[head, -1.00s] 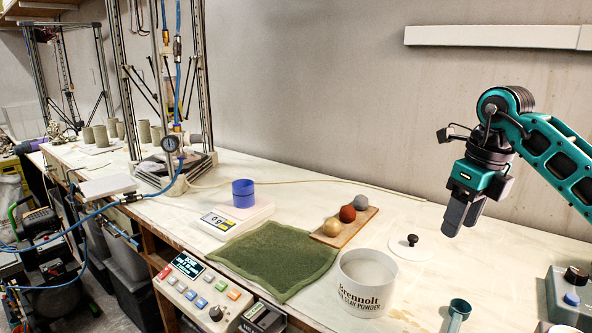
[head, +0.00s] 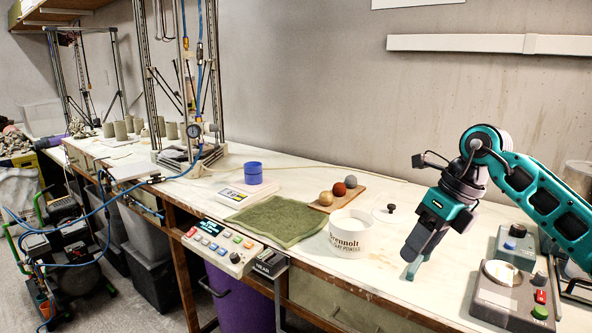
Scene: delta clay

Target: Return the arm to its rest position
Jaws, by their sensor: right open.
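My right arm (head: 548,203) comes in from the right, teal and black. My right gripper (head: 418,246) is open and points down and to the left above the front right of the workbench (head: 330,285). Nothing shows between its fingers. A small teal cup-like tool (head: 412,269) shows just below the fingertips and is partly hidden by them. I cannot tell whether they touch. My left gripper is not in view.
A white clay powder tub (head: 350,238) stands left of the gripper, with its lid (head: 390,215) behind it. Grey control boxes (head: 512,295) stand at the right. A green mat (head: 276,220), a board with balls (head: 338,195) and a scale (head: 246,194) are farther left.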

